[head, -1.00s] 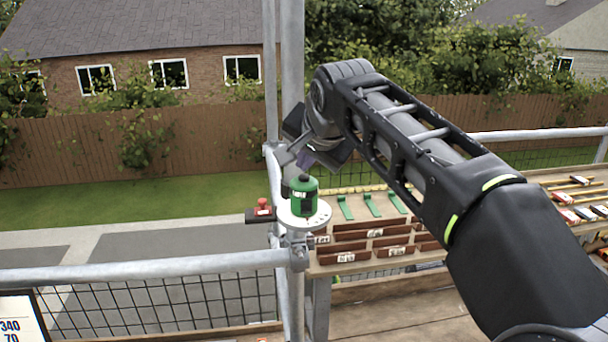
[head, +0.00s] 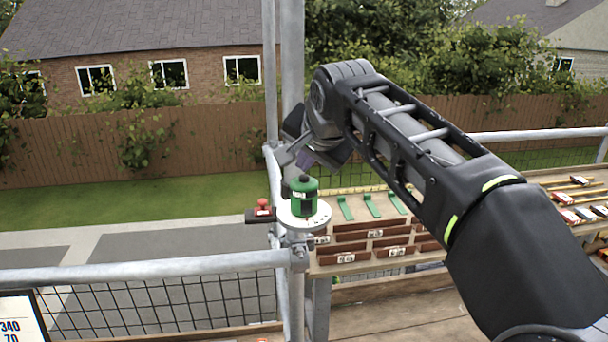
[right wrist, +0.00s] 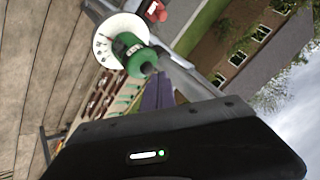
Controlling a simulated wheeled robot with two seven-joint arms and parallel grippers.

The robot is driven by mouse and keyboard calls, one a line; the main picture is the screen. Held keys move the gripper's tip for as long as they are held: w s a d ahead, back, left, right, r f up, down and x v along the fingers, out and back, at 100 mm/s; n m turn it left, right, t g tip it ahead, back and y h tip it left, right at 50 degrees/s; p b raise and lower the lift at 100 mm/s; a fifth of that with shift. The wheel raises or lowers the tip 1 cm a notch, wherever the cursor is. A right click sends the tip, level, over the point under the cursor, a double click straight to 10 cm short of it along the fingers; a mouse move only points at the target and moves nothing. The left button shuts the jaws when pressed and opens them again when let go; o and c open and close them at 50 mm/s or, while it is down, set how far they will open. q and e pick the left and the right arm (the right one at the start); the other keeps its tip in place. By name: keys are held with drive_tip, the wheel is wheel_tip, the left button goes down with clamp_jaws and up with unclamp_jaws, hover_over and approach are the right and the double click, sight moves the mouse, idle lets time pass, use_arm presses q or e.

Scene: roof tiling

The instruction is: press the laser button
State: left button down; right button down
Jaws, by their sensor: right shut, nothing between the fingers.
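The green laser unit (head: 304,198) stands upright on a white round plate (head: 318,217) fixed to the scaffold post. A small dark knob sits on its top. It also shows in the right wrist view (right wrist: 134,53), with the dark top (right wrist: 148,67) facing the fingers. My right gripper (head: 285,160) is above and just behind the unit in the head view, partly hidden by its own wrist. In the right wrist view its shut fingers (right wrist: 155,88) are right by the dark top; I cannot tell whether they touch it. My left gripper is not in view.
A red button on a dark box (head: 262,210) is mounted left of the plate. Grey scaffold rails (head: 150,269) run across the front. A wooden rack (head: 350,266) with brown tiles and green pieces lies to the right, under my right arm.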

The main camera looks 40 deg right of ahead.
drive_tip(key=shift+f, duration=0.15)
idle(0.3)
drive_tip(key=shift+f+b, duration=0.35)
drive_tip(key=shift+b, duration=0.1)
drive_tip(key=shift+r, duration=0.15)
drive_tip(key=shift+r+p, duration=0.35)
